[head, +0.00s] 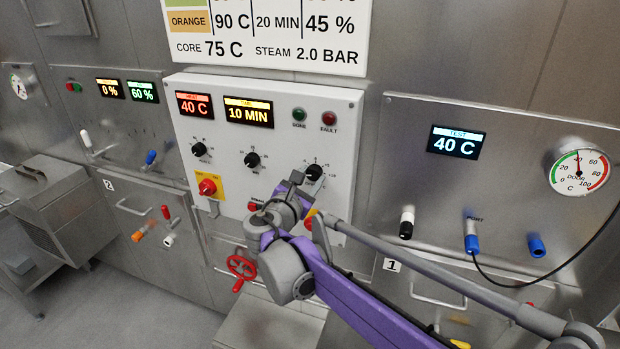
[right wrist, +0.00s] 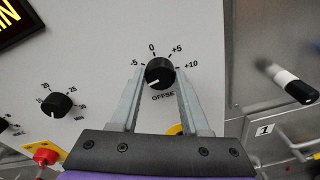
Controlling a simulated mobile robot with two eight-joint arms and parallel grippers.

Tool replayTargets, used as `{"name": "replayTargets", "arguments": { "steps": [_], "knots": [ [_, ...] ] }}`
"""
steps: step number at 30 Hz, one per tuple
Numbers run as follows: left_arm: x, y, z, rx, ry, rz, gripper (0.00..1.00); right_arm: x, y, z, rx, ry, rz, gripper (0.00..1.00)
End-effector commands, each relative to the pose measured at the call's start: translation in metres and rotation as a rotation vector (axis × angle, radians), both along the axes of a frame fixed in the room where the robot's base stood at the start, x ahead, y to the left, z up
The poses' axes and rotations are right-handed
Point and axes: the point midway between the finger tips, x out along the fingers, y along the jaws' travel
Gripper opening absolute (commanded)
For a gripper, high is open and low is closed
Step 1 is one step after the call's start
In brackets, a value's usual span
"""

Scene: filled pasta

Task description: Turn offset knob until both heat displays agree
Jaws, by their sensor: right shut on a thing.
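The black offset knob (head: 314,171) is on the white control panel (head: 352,104), at the right of a row of three knobs. In the right wrist view the offset knob (right wrist: 160,73) sits between the fingertips of my right gripper (right wrist: 160,78), which is shut on it. A pale mark shows at the knob's lower left, below the -5 label. In the head view my right gripper (head: 297,183) reaches the knob from below. The red-headed heat display (head: 195,104) reads 40 C. The test display (head: 457,142) on the steel panel also reads 40 C. My left gripper is out of view.
A time display (head: 248,112) reads 10 MIN. A round door gauge (head: 578,172) at the right points near 40. A blue plug (head: 471,238) with a black cable sits in the port. A red selector (head: 208,186) and red handwheel (head: 241,269) are left of my arm.

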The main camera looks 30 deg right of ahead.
Motion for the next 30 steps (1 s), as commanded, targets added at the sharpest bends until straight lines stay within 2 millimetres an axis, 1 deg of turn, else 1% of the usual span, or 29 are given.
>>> {"name": "replayTargets", "arguments": {
  "steps": [5, 6, 10, 11, 18, 21, 25, 30],
  "knots": [
    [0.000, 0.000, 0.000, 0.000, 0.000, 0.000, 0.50, 0.000, 0.000, 0.000, -0.001, 0.001, 0.000, 0.00],
    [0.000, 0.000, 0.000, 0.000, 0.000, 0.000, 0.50, 0.000, 0.000, 0.000, -0.001, 0.001, 0.000, 0.51],
    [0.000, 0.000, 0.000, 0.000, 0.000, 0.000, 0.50, 0.000, 0.000, 0.000, 0.000, 0.000, 0.000, 0.74],
    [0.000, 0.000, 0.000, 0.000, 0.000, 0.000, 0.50, 0.000, 0.000, 0.000, 0.000, 0.000, 0.000, 0.76],
    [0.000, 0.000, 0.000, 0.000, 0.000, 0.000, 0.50, 0.000, 0.000, 0.000, 0.001, -0.001, 0.000, 0.76],
    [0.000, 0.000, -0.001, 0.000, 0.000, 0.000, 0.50, -0.003, 0.004, 0.000, 0.000, 0.000, 0.001, 0.76],
    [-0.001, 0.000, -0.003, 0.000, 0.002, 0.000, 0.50, -0.014, 0.018, 0.001, 0.001, 0.000, 0.004, 0.76],
    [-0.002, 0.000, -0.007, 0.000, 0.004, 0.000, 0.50, -0.036, 0.045, 0.004, 0.001, 0.000, 0.006, 0.76]
  ]
}}
